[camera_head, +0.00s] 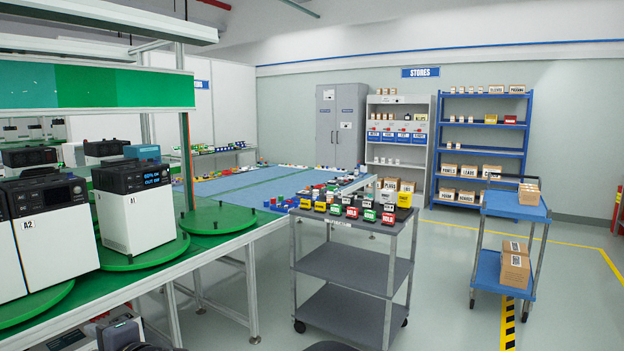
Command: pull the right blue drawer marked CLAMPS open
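A row of blue drawers (396,132) with white labels sits in the white shelf unit at the back, under the STORES sign. The rightmost blue drawer (420,132) is beside the unit's right side panel. The drawer fronts look level with each other and shut. Their label words are too small to read surely, so I cannot confirm which says CLAMPS. My gripper is not in view, and the drawers are far across the room.
A grey trolley (350,263) loaded with coloured small items stands between me and the shelves. A blue trolley (513,207) with boxes is at the right. A long green-topped bench (150,275) runs along the left. Floor (440,280) between the trolleys is clear.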

